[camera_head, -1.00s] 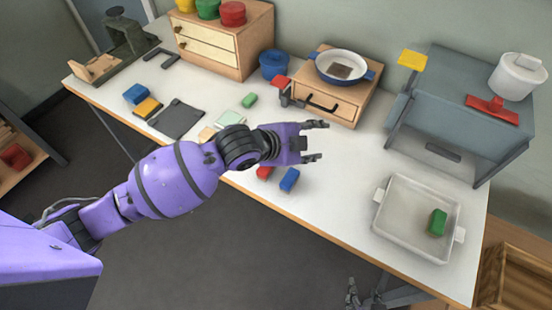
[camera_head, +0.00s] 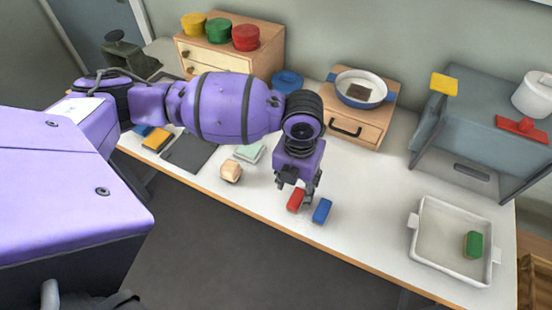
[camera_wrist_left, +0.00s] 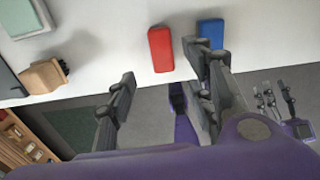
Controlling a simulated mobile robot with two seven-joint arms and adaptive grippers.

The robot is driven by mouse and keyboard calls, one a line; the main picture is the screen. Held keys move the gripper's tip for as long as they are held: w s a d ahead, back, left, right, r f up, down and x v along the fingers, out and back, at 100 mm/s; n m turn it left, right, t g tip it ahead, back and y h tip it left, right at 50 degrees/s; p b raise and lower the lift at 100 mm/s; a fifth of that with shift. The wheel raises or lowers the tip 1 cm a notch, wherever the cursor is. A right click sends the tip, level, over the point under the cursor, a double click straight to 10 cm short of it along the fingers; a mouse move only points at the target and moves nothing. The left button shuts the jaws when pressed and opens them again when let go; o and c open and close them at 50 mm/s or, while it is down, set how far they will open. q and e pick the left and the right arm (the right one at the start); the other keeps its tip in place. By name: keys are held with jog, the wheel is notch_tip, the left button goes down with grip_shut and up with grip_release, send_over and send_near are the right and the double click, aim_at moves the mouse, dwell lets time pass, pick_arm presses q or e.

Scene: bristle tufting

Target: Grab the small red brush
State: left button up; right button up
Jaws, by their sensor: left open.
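The small red brush (camera_head: 296,200) shows as a red block near the table's front edge, just left of a blue block (camera_head: 322,211). In the left wrist view the red brush (camera_wrist_left: 161,49) lies beyond the finger gap and the blue block (camera_wrist_left: 211,35) is partly behind the right-hand finger. Its bristles cannot be made out. My left gripper (camera_head: 297,191) is open and empty, pointing down above the red brush; its fingers (camera_wrist_left: 160,64) are apart. What seems to be my right gripper (camera_wrist_left: 276,97) shows small below the table edge; its jaw state is unclear.
A beige block (camera_head: 231,172) with dark bristles and a pale green block (camera_head: 249,152) lie to the left. A white tray (camera_head: 425,254) holding a green block (camera_head: 473,244) is at right. A wooden drawer box (camera_head: 372,128) stands behind.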

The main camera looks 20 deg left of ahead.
aim_at(296, 199)
pick_arm(q)
jog(key=f, duration=0.2)
jog(key=shift+d+f+m, duration=0.3)
jog(key=shift+d, duration=0.05)
notch_tip(296, 199, down, 5)
jog(key=shift+w+a, duration=0.1)
jog(key=shift+w, duration=0.05)
jog(key=c, duration=1.2)
pick_arm(e)
jog(key=shift+d, duration=0.65)
pick_arm(q)
jog(key=shift+r, duration=0.1)
